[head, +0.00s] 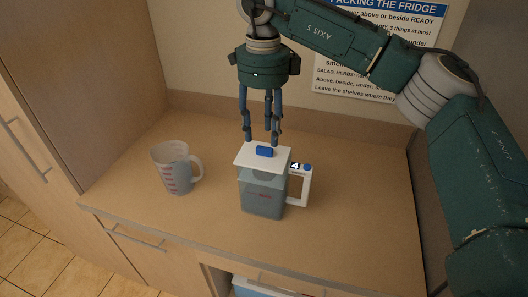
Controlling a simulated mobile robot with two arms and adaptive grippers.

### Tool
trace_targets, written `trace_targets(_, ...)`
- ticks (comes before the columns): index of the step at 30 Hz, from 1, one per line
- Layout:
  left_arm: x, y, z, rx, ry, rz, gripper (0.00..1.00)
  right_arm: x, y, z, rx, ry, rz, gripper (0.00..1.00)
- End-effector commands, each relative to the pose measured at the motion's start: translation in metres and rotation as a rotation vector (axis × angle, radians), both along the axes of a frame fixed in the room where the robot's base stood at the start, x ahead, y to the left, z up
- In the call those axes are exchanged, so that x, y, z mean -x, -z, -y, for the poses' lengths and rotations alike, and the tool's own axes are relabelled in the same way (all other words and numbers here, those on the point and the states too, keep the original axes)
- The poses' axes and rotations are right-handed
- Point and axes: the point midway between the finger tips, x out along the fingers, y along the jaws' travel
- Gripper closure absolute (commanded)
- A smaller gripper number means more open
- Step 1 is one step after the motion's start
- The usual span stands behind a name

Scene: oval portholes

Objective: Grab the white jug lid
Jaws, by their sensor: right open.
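The white jug lid (247,158) lies on top of a clear, grey-tinted jug (262,195) that stands upright on the wooden counter. The lid has a blue knob (265,151) in its middle. The jug has a white handle on its right side with a "4" label. My right gripper (262,139) points straight down just above the lid, with its fingers apart and nothing between them. The fingertips are close to the knob; I cannot tell whether they touch it. My left gripper is out of view.
A measuring cup (173,170) with red markings stands to the left of the jug. The wooden counter (345,200) is clear to the right. A wall stands behind, with a printed notice (350,83). A tall cabinet (95,75) bounds the left side.

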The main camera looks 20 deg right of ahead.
Motion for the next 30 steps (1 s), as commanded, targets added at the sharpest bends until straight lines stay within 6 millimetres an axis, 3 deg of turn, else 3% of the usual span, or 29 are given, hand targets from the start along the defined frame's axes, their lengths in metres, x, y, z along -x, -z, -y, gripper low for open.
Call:
trace_targets(2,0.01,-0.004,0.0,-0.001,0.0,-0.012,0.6,0.0,0.005,0.0,0.001,0.001,-0.003,0.57)
trace_targets(4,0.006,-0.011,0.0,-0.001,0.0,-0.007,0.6,-0.001,0.01,0.001,0.001,0.001,-0.004,0.57)
trace_targets(10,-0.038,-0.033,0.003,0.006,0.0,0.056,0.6,-0.004,0.04,0.003,0.0,0.0,-0.005,0.57)
trace_targets(13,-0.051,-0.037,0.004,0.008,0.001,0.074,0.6,-0.004,0.05,0.003,0.0,0.0,-0.001,0.57)
trace_targets(17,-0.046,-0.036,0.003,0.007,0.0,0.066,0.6,-0.004,0.056,0.003,-0.001,0.0,0.0,0.57)
trace_targets(21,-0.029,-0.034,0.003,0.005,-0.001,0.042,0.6,-0.004,0.056,0.003,-0.001,0.0,0.0,0.57)
trace_targets(27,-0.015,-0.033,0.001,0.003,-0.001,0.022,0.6,-0.004,0.055,0.002,-0.001,0.0,0.0,0.97)
trace_targets(30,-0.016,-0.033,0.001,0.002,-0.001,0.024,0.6,-0.005,0.055,0.002,-0.001,0.0,0.001,1.0)
